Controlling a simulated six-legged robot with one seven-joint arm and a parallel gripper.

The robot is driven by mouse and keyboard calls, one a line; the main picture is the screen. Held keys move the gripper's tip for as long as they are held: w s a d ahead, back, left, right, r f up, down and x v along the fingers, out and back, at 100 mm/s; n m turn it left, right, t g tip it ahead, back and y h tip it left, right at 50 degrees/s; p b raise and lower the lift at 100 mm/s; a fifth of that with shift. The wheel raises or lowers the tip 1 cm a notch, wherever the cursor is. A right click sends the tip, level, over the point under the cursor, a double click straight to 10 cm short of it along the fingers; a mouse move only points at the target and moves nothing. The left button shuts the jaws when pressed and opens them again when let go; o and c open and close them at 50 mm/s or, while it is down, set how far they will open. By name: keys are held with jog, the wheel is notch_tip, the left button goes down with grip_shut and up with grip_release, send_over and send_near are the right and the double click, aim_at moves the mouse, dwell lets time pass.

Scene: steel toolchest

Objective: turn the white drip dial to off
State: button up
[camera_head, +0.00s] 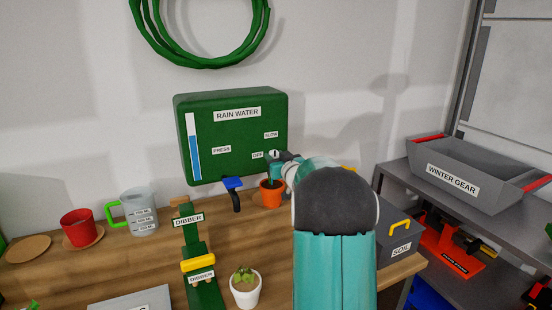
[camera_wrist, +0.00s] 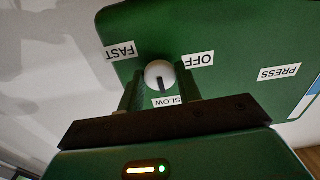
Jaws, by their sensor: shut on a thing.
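The white drip dial (camera_wrist: 157,70) is on the front of the green rain water box (camera_head: 205,125). It also shows in the head view (camera_head: 273,153), partly hidden by my gripper. In the wrist view, which is upside down, its dark pointer line points at the SLOW label (camera_wrist: 167,102). The OFF label (camera_wrist: 199,59) is to the dial's right there, and the FAST label (camera_wrist: 121,51) to its left. My gripper (camera_wrist: 160,83) has one finger on each side of the dial and is shut on it. In the head view my arm hides the FAST label.
A blue lever (camera_head: 232,184) sticks out under the box, near an orange plant pot (camera_head: 271,194). The wooden bench (camera_head: 135,262) below holds a measuring jug (camera_head: 142,215), a green dibber stand (camera_head: 190,240) and a soil box (camera_head: 400,240). A winter gear bin (camera_head: 450,180) stands at right.

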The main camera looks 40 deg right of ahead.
jog(key=n, duration=0.4)
jog(key=shift+n, duration=0.3)
jog(key=n, duration=0.4)
jog(key=shift+n, duration=0.3)
jog(key=n, duration=0.4)
jog(key=shift+n, duration=2.1)
jog(key=o, duration=1)
jog(key=v, duration=1.4)
jog(key=shift+w, duration=0.1)
